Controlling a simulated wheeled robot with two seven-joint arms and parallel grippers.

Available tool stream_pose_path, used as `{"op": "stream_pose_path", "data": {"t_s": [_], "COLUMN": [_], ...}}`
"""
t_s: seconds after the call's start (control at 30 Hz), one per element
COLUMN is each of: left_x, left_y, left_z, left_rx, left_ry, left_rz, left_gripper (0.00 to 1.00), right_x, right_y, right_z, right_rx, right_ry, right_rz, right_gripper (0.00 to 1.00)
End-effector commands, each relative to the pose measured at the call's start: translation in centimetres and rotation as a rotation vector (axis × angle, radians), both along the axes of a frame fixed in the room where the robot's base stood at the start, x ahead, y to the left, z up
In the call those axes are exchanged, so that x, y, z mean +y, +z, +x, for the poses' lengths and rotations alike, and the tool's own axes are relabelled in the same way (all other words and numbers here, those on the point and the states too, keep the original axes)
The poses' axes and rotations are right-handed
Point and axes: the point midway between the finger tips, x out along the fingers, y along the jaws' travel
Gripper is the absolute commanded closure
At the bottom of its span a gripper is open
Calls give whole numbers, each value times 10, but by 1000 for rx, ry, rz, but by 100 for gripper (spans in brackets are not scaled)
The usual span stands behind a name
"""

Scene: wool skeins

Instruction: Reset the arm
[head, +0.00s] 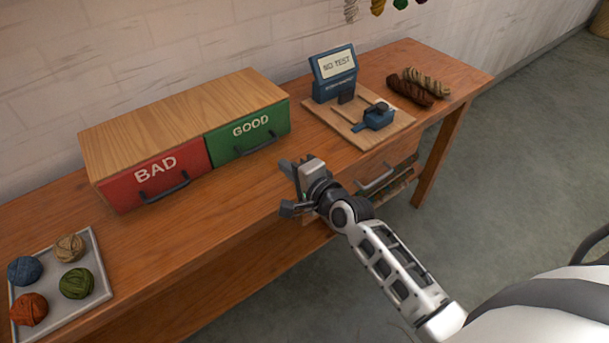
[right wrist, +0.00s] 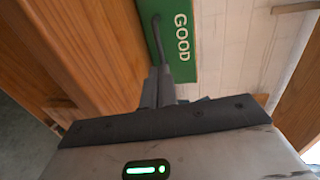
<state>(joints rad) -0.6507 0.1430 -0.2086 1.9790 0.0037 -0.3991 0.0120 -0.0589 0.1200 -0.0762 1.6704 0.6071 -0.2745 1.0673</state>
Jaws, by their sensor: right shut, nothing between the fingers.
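My right gripper (head: 288,172) is over the front part of the wooden table, in front of the green GOOD drawer (head: 250,132). It is shut and empty. In the right wrist view its fingers (right wrist: 158,87) are together, with the green GOOD drawer front (right wrist: 181,40) beyond them. A gap seems to remain between the fingers and the drawer's dark handle. My left gripper is not in view.
The red BAD drawer (head: 152,177) is shut beside the green one. A grey tray (head: 62,323) holds several wool balls at left. A tester (head: 335,75) reading NO TEST stands on a board, with two skeins (head: 410,90) to its right.

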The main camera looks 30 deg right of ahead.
Motion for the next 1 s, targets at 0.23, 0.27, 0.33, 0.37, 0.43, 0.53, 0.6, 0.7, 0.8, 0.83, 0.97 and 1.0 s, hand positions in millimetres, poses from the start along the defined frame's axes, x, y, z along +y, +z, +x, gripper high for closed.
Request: {"op": "stream_pose_path", "data": {"t_s": [0.23, 0.27, 0.33, 0.37, 0.43, 0.53, 0.6, 0.7, 0.8, 0.83, 0.97, 1.0], "left_x": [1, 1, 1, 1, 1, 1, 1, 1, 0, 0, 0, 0], "left_y": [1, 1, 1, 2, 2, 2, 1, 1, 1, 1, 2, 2], "left_z": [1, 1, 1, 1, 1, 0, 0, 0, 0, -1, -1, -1], "left_rx": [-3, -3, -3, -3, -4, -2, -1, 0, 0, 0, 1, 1], "left_ry": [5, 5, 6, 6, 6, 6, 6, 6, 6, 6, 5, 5], "left_rz": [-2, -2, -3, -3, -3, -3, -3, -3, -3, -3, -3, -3], "left_gripper": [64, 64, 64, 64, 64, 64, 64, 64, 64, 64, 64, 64], "right_x": [-8, -9, -10, -10, -10, -8, -3, 10, 23, 26, 37, 39], "right_y": [7, 8, 9, 9, 10, 5, -8, -38, -68, -75, -97, -100], "right_z": [-39, -41, -44, -45, -46, -51, -64, -100, -143, -156, -201, -210], "right_rx": [2, 2, 2, 1, 1, 7, 21, 47, 58, 58, 37, 29], "right_ry": [0, 0, 0, 0, 0, 11, 45, 153, 310, 360, 557, 600], "right_rz": [0, 0, 0, 0, 0, -34, -146, -447, -803, -902, -1245, -1316], "right_gripper": [100, 100, 100, 100, 100, 100, 100, 100, 100, 100, 100, 100]}}
